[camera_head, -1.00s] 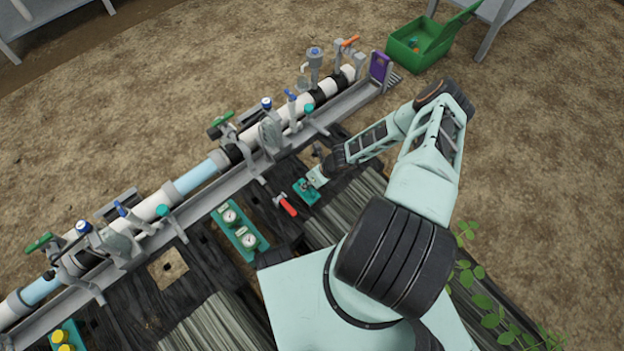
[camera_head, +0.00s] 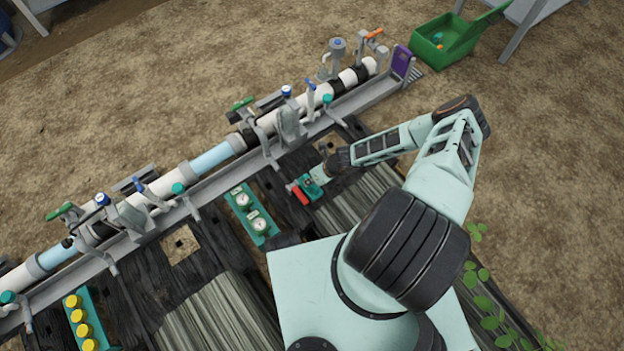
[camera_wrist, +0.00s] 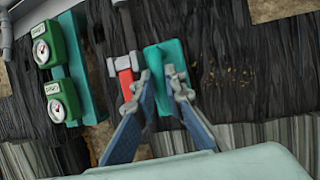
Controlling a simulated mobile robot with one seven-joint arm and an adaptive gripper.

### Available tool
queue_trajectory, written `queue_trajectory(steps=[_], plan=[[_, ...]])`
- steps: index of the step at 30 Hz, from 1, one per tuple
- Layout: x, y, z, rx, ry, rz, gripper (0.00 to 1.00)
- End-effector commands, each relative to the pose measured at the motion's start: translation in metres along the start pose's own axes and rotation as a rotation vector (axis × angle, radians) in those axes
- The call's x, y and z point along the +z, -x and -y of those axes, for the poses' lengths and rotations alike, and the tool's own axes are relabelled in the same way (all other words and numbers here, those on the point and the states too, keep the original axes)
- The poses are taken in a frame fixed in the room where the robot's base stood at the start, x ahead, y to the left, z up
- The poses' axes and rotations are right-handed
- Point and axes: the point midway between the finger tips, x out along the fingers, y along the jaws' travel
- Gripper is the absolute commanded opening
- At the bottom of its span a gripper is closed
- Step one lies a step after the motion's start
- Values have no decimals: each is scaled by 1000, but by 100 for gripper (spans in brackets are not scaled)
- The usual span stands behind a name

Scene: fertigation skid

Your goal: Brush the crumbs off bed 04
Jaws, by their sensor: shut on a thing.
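My gripper (camera_head: 314,182) reaches low over the dark boards. In the wrist view its two blue-grey fingers (camera_wrist: 161,85) are shut on a flat teal block (camera_wrist: 168,58), which also shows in the head view (camera_head: 311,188). Its underside is hidden, so I cannot tell if it has bristles. Yellow-brown crumbs (camera_wrist: 230,76) lie scattered on the dark bed surface (camera_wrist: 270,55), apart from the block and right of it in the wrist view. I cannot make out the crumbs in the head view. No bed number is readable.
A red-handled tool (camera_wrist: 125,75) lies close beside the block, on its left; it also shows in the head view (camera_head: 300,195). Two green gauges (camera_wrist: 55,70) sit further left. The pipe rail (camera_head: 215,160) runs behind. A green open box (camera_head: 445,42) stands at the back right.

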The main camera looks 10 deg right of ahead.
Motion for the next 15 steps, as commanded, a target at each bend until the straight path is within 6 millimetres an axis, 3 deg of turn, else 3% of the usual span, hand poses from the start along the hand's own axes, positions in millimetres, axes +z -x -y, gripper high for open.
queue_trajectory(steps=[15], plan=[[0,8,37,-2,2,-4,0]])
